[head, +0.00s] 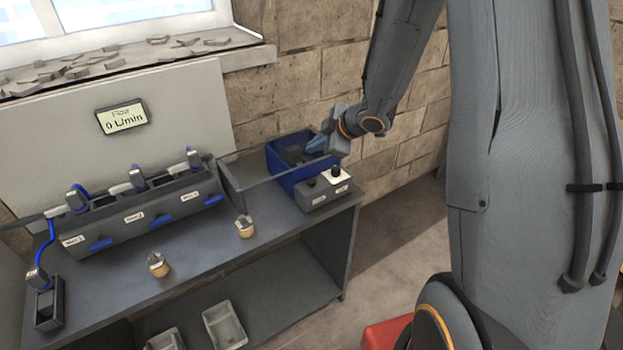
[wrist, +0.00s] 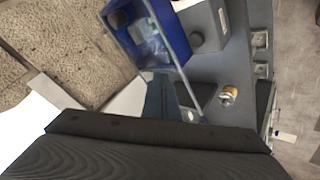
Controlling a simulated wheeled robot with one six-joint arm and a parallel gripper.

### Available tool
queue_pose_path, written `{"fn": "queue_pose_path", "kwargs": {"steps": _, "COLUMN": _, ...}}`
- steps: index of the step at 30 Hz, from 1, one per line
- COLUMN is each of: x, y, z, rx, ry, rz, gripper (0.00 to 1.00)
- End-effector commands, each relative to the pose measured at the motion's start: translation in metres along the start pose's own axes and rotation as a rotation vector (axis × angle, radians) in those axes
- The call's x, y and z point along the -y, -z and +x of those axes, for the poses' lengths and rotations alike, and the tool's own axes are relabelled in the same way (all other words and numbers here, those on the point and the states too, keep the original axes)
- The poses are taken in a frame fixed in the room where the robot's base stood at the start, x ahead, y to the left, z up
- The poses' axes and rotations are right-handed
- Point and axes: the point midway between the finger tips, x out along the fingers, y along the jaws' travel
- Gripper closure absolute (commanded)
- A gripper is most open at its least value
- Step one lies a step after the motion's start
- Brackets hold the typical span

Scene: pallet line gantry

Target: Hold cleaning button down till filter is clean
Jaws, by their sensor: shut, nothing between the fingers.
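A grey control box (head: 322,196) with two dark buttons stands on the bench's right end. One button (head: 336,172) sits on a white plate; the other (head: 310,182) is on grey. The labels are too small to read, so I cannot tell which is the cleaning button. The box also shows at the top of the wrist view (wrist: 205,25). My gripper (head: 317,143) is shut and empty, above the blue bin (head: 290,178) behind the box and apart from the buttons. In the wrist view my gripper (wrist: 160,82) points toward the bin. I cannot identify the filter for certain.
A flow display (head: 122,117) on the back panel reads 0 L/min. Three labelled dark housings (head: 142,215) with blue handles line the bench's left. Two yellowish knobs (head: 158,265) (head: 244,226) stand on the bench front.

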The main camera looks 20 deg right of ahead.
Motion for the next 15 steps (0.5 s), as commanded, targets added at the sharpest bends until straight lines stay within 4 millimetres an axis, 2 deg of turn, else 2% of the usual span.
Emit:
{"fn": "queue_pose_path", "kwargs": {"steps": 8, "x": 0.001, "y": -0.001, "z": 0.001, "rx": 0.002, "ry": -0.001, "rz": 0.002, "gripper": 1.0}}
{"fn": "queue_pose_path", "kwargs": {"steps": 15, "x": 0.007, "y": -0.008, "z": 0.011, "rx": 0.002, "ry": -0.001, "rz": 0.003, "gripper": 1.0}}
